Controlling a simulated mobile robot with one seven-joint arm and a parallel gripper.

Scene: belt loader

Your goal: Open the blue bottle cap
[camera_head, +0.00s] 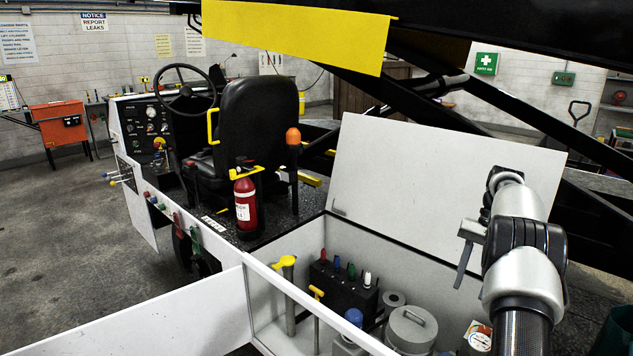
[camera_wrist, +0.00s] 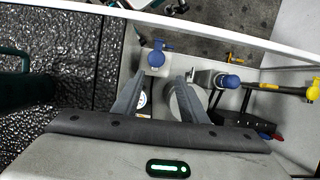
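In the head view a blue cap (camera_head: 354,316) tops a pale bottle (camera_head: 347,346) in the open white compartment. In the wrist view there are two blue tops: one with a side spout (camera_wrist: 157,55) on a white body, just beyond my fingertips, and a rounder one (camera_wrist: 230,82) to the right. I cannot tell for sure which matches the head view. My gripper (camera_wrist: 163,76) is open and empty, its fingers spread above the compartment. In the head view my gripper (camera_head: 467,248) is at the right, in front of the raised lid, partly hidden.
The compartment also holds a black tool holder (camera_head: 343,290) with coloured handles, a grey-lidded canister (camera_head: 411,328), a gauge (camera_head: 478,337) and yellow-handled tools (camera_head: 284,262). The raised lid (camera_head: 430,180) stands behind. A white panel (camera_head: 150,318) extends left. A red extinguisher (camera_head: 246,200) stands beyond.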

